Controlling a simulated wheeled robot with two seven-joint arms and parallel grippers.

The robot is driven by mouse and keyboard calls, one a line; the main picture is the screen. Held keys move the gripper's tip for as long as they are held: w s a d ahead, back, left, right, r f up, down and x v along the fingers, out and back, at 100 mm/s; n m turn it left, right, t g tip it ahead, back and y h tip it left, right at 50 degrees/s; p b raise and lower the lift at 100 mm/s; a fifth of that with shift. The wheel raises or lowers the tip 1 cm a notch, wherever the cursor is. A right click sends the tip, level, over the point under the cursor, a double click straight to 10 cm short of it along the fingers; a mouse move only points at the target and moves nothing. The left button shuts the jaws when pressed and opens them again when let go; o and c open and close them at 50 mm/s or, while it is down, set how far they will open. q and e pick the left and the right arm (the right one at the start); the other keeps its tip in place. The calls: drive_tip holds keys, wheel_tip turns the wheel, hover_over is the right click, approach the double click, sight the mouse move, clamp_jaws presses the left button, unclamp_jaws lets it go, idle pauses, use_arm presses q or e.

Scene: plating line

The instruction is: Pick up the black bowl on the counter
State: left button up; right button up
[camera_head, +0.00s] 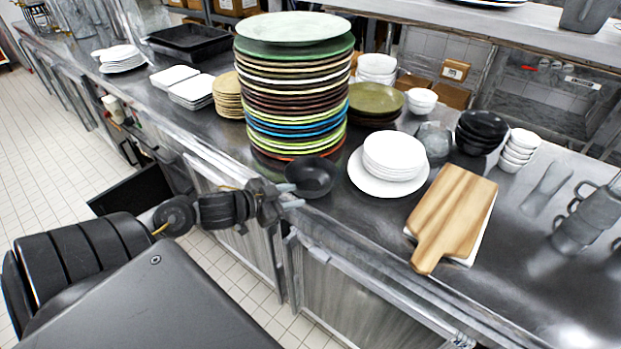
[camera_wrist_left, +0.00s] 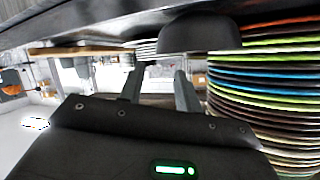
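The black bowl (camera_head: 312,178) sits on the metal counter near its front edge, in front of the tall plate stack. My left gripper (camera_head: 296,195) is at the counter's front edge, just left of the bowl and close to it. In the left wrist view, which looks upside down, the bowl (camera_wrist_left: 200,36) shows just beyond the fingertips. The two fingers of the left gripper (camera_wrist_left: 159,78) are apart with nothing between them, so it is open and empty. I cannot tell whether a fingertip touches the bowl. My right gripper is in neither view.
A tall stack of coloured plates (camera_head: 296,90) stands right behind the bowl. White plates (camera_head: 388,180) sit to its right, then a wooden board (camera_head: 455,215). Another stack of black bowls (camera_head: 480,130) is farther right. A narrow strip of counter is free in front.

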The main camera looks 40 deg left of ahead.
sight(328, 188)
use_arm(q)
drive_tip(key=x, duration=0.3)
drive_tip(key=p+x, duration=0.1)
drive_tip(key=x, duration=0.3)
drive_tip(key=p+x, duration=0.1)
drive_tip(key=x, duration=0.2)
drive_tip(key=shift+w+d+r, duration=0.25)
drive_tip(key=shift+w+r, duration=0.05)
drive_tip(key=shift+r, duration=0.05)
drive_tip(key=shift+w+f, duration=0.1)
drive_tip(key=shift+w, duration=0.05)
drive_tip(key=shift+c, duration=0.6)
clamp_jaws()
